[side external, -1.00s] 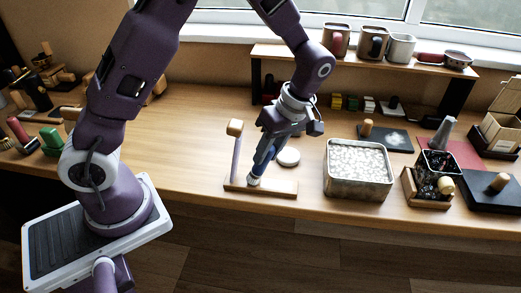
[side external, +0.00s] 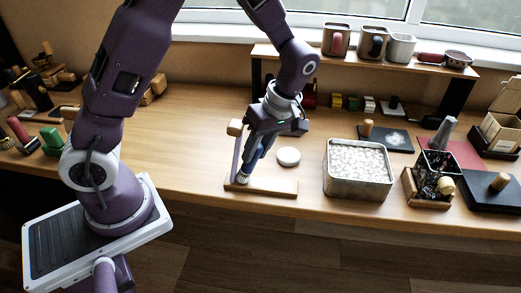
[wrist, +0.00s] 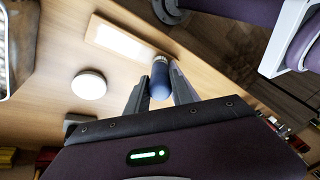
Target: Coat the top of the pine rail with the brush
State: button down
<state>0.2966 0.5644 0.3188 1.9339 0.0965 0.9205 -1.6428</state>
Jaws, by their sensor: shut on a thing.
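The pine rail (side external: 272,187) lies flat near the front edge of the bench. My gripper (side external: 257,148) is shut on the blue handle of the brush (side external: 250,160), above the rail's left part. The brush tilts, with its pale bristles (side external: 242,179) down at the rail's left end, seemingly touching its top. The rail (wrist: 94,27) there shows a broad pale strip on top; I cannot tell whether this is coating.
A white round disc (side external: 289,156) lies behind the rail. A metal tin of pale pieces (side external: 358,190) stands to the right. The bench left of the rail is clear.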

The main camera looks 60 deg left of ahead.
jog(key=shift+d, duration=0.1)
jog(key=shift+w+d+f, duration=0.1)
jog(key=shift+d, duration=0.8)
jog(key=shift+w+a, duration=0.85)
jog(key=shift+a, duration=0.05)
jog(key=shift+s+d, duration=0.9)
